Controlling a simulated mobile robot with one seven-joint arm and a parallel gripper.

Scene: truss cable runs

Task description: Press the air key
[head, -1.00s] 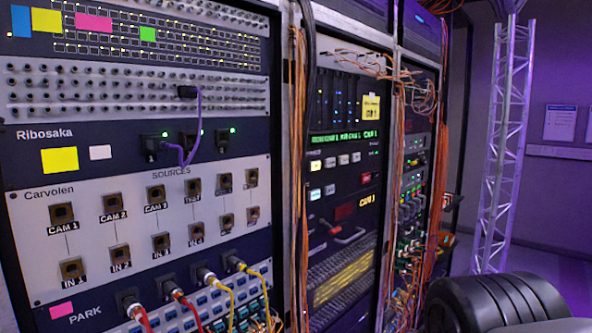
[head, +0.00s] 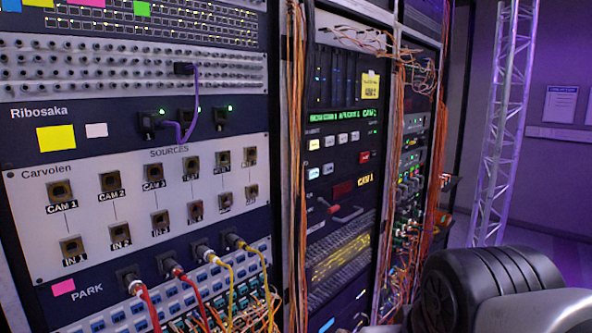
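The middle rack holds a control panel with a row of pale lit keys (head: 342,139) under a green text display (head: 343,116). Two more pale keys (head: 320,171) sit below that row. A small red key (head: 365,157) sits to the right of them. The key labels are too small to read, so I cannot tell which one is the air key. My gripper is out of view; only dark and grey parts of my arm show at the lower right, apart from the panel.
The left rack has a SOURCES panel (head: 140,193) with CAM and IN sockets, and plugged red and yellow cables (head: 150,304) below. Orange cable bundles (head: 296,170) hang on both sides of the middle rack. A truss tower (head: 503,120) stands at the right.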

